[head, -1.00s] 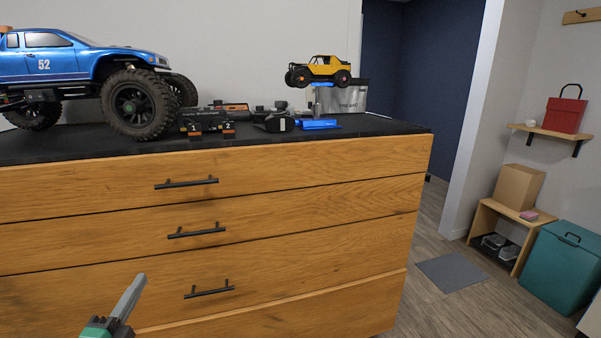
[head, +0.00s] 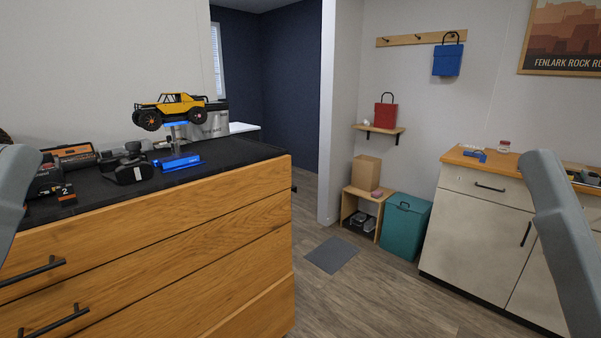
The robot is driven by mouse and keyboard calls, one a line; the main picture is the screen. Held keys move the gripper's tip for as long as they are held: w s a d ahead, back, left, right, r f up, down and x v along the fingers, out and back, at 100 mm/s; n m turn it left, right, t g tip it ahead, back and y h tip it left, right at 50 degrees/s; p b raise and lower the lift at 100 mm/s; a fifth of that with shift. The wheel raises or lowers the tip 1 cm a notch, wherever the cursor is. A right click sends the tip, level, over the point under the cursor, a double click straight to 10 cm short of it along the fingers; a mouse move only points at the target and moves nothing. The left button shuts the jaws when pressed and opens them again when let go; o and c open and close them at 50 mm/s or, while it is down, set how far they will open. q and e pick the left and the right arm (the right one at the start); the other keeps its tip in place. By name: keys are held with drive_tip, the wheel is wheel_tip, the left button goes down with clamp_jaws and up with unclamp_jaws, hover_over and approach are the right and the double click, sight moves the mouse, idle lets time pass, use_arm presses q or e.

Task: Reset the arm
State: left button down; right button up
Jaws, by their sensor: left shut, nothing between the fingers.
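Grey links of my left arm at the left edge and of my right arm at the right edge show in the head view. No fingers of either gripper are visible in the frame. A yellow crawler (head: 172,109) sits raised on a blue-based stand (head: 178,162) on the black top of the wooden drawer cabinet (head: 190,235). My arm links are apart from the crawler in the picture.
A dark charger-like unit (head: 48,178) and other gear (head: 128,165) lie left of the stand. A grey metal box (head: 210,124) stands behind. Right are a teal bin (head: 405,227), a low wooden bench (head: 364,205) and a white-fronted cabinet (head: 478,225). The floor between is open around a grey mat (head: 332,254).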

wheel_tip(320, 180, up, 35)
drive_tip(key=p, duration=3.1)
drive_tip(key=shift+r+p, duration=0.2)
drive_tip(key=shift+p, duration=0.1)
